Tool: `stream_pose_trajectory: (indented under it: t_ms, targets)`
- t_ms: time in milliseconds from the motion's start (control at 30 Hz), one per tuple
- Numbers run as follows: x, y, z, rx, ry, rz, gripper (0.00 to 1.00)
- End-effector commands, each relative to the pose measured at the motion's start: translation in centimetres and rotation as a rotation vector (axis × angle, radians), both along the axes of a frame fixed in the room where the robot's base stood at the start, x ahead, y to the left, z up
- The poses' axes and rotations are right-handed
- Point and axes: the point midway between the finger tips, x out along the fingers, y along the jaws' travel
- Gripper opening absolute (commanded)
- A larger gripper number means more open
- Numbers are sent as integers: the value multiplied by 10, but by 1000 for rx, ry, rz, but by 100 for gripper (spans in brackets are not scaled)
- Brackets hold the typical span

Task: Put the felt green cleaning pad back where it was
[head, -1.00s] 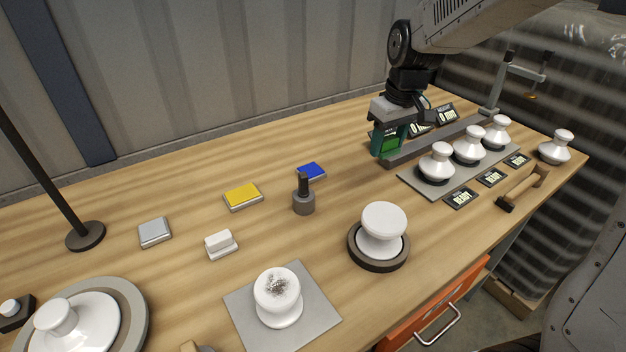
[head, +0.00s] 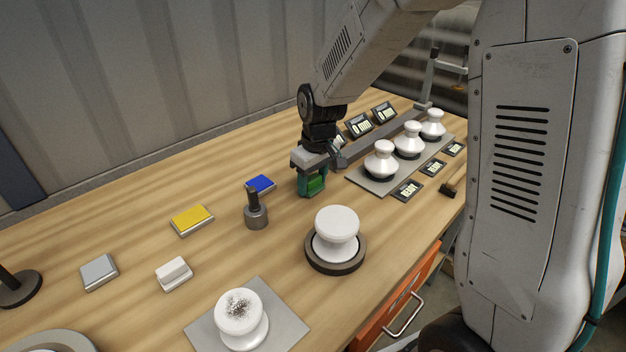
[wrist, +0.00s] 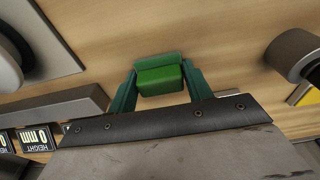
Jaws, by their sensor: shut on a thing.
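The green felt cleaning pad (wrist: 160,80) is between the two teal fingers of my gripper (wrist: 158,90) in the wrist view. In the head view the green pad (head: 316,184) shows low between the fingers of my gripper (head: 311,186), just above the wooden table. I cannot tell whether the pad touches the table. A blue pad (head: 261,184), a yellow pad (head: 192,219) and a grey pad (head: 99,271) lie in a row to the left of my gripper. The blue one is nearest, behind the dark-handled grey tool.
The dark-handled tool (head: 256,210) stands left of my gripper. A white insulator on a round dark base (head: 336,258) stands in front. Three insulators sit on a grey plate (head: 371,184) at right. A soiled insulator (head: 241,318) and a white block (head: 174,273) are nearer the front left.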

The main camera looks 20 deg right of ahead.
Motion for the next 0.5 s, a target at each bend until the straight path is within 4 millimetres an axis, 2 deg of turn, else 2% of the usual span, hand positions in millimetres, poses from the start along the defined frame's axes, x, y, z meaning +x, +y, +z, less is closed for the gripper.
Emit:
stream_pose_trajectory:
  t_ms: [333, 367, 400, 433, 500]
  targets:
    - [0, 0, -4, 0, 0, 0, 25]
    - [0, 0, -4, 0, -1, 0, 56]
    - [0, 0, -4, 0, -1, 0, 67]
    - [0, 0, -4, 0, -1, 0, 72]
    - [0, 0, -4, 0, -1, 0, 72]
